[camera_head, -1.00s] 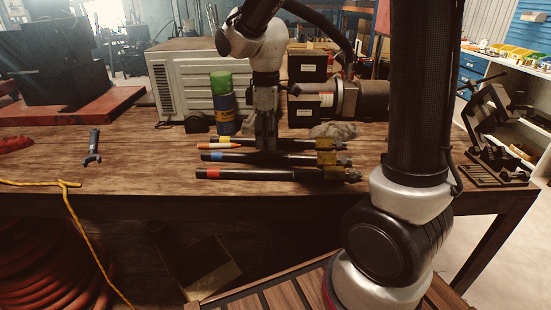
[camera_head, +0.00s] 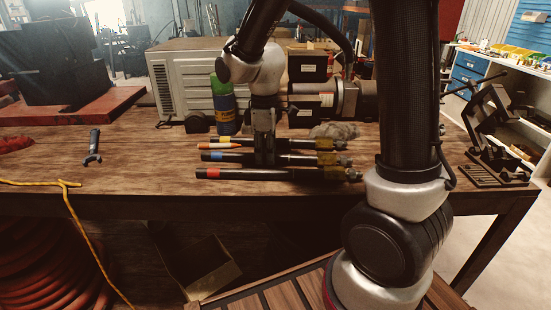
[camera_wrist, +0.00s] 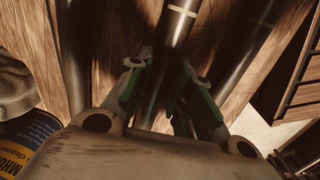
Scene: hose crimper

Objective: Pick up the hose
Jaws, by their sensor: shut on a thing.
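Three black hoses lie side by side on the wooden workbench, each with a coloured band and metal end fittings. The back one has a yellow band (camera_head: 226,139), the middle one a blue band (camera_head: 218,156), and the front one a red band (camera_head: 213,173). My gripper (camera_head: 265,160) points down and is shut on the blue-banded hose near its middle. In the wrist view the fingers (camera_wrist: 168,88) sit on either side of this hose (camera_wrist: 175,30), with one hose to each side. The gripper hides part of the hoses behind it. The held hose appears to rest on the bench.
A blue and green spray can (camera_head: 225,105) stands behind the hoses, before a grey metal box (camera_head: 185,80). A motor-like machine (camera_head: 345,98) is at the back right. A small tool (camera_head: 93,147) lies left. The bench's front edge is close to the red-banded hose.

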